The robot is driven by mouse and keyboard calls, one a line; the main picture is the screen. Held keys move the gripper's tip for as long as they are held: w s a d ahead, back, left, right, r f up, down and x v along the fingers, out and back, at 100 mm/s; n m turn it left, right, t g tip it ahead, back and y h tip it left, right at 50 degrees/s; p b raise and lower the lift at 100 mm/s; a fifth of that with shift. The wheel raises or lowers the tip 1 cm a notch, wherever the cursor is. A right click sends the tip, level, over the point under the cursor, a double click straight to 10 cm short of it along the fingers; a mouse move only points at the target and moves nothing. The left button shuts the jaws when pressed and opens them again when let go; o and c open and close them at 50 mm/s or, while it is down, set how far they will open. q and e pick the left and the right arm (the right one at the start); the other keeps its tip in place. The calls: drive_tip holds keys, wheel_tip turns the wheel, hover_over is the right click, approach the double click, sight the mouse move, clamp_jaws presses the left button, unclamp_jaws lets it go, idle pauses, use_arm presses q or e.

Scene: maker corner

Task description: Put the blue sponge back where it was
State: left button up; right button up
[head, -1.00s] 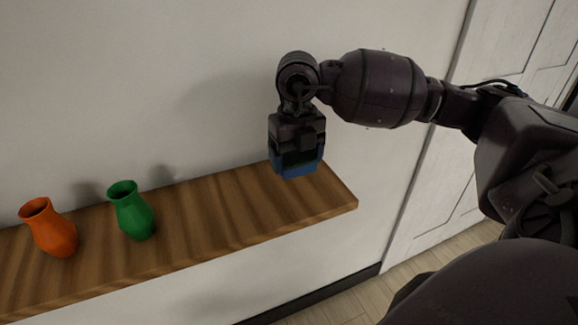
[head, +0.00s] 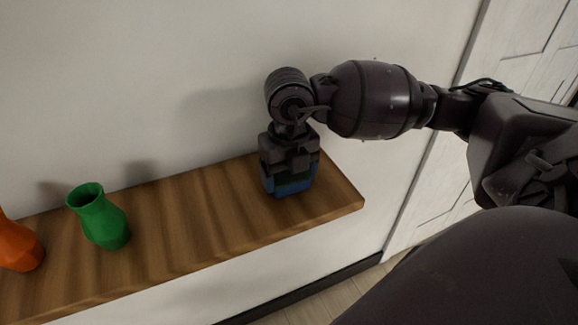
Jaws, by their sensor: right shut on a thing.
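My right gripper (head: 288,176) points down and is shut on the sponge from above. The sponge looks upright and at or very near the shelf top; I cannot tell whether it touches the wood. The gripper hides the sponge's upper part. My left gripper is not in the head view.
A green vase (head: 102,220) stands on the shelf to the left, and an orange vase (head: 17,246) stands at the left picture edge, partly cut off. Bare shelf lies between the green vase and the sponge. A white wall (head: 150,80) is behind, and a white door (head: 520,50) is at the right.

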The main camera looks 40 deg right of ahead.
sight(289, 173)
drive_tip(key=shift+s, duration=0.1)
drive_tip(key=shift+f, duration=0.2)
drive_tip(key=o, duration=0.8)
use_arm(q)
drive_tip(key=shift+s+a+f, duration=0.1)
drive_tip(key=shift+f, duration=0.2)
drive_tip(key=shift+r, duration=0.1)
use_arm(e)
drive_tip(key=shift+r, duration=0.15)
drive_tip(key=shift+r, duration=0.3)
use_arm(q)
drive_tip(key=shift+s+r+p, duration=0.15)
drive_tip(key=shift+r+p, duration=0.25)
drive_tip(key=shift+p, duration=0.25)
use_arm(e)
wheel_tip(289, 173, up, 12)
drive_tip(key=shift+f, duration=0.25)
